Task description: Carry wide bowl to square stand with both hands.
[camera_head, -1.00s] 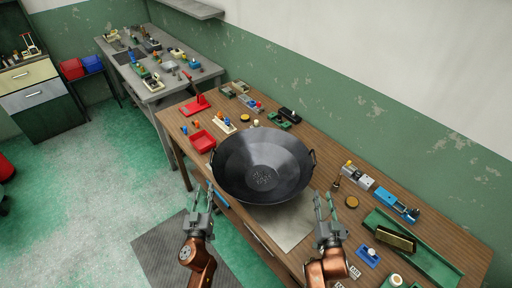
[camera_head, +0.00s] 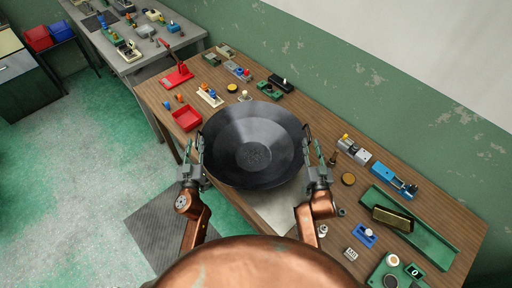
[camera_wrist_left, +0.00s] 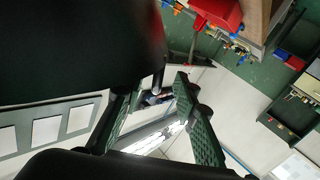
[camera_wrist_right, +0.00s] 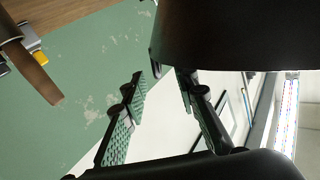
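The wide bowl (camera_head: 254,125), black with a dark shiny inside, rests over the wooden table near its front edge. It has a loop handle on each side. My left gripper (camera_head: 190,155) is open at the bowl's left side, close to that handle. My right gripper (camera_head: 317,155) is open at the right side, close to the other handle (camera_head: 306,130). Both wrist views show spread fingers, with the bowl's dark wall (camera_wrist_left: 75,45) (camera_wrist_right: 235,35) beside them. Contact with the handles cannot be told. No square stand can be made out with certainty; a pale flat square (camera_head: 278,209) shows partly under the bowl.
A red tray (camera_head: 187,118), a red press (camera_head: 178,75) and small parts lie left of and behind the bowl. A green tray (camera_head: 435,240), a blue tool (camera_head: 394,181) and a grey fixture (camera_head: 354,150) lie on the right. A grey workbench (camera_head: 125,62) stands at the back left.

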